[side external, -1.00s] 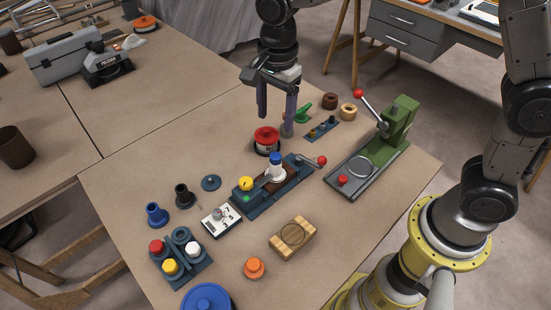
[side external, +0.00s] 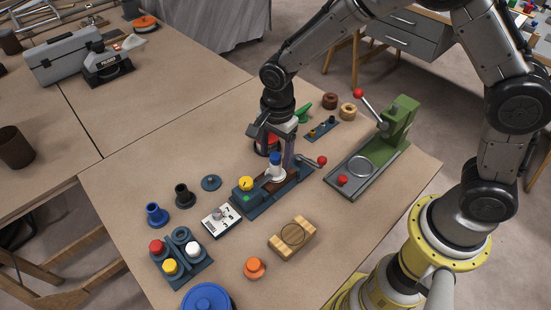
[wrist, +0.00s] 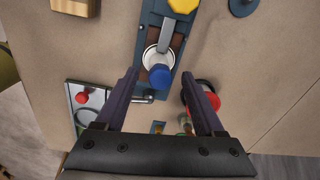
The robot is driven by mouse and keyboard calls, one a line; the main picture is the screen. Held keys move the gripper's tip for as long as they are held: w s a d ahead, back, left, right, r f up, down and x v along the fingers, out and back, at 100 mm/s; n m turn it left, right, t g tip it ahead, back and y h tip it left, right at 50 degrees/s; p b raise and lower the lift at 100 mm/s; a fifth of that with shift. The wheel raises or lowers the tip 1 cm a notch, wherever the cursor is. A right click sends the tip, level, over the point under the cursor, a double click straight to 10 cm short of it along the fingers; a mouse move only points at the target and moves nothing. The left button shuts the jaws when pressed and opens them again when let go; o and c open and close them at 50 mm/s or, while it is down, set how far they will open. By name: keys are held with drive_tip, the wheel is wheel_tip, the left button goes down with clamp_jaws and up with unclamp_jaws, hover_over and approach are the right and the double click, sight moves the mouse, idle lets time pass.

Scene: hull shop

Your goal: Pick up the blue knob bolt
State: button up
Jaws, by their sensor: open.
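The blue knob bolt (side external: 275,157) appears to be the blue-topped piece over a white round part on the dark blue fixture (side external: 252,204). My gripper (side external: 274,155) is open and hangs just behind and above the knob in the side view. In the wrist view my gripper (wrist: 167,79) has nothing held between its fingers. I cannot tell the exact height gap to the knob.
A red spool-like part (wrist: 204,98) lies close by the right finger in the wrist view. A red-tipped lever (side external: 321,160) sticks out of the fixture's right end. A green press (side external: 399,125) stands to the right. A wooden block (side external: 292,238) and bare tabletop lie in front.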

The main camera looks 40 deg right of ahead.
clamp_jaws()
idle(0.3)
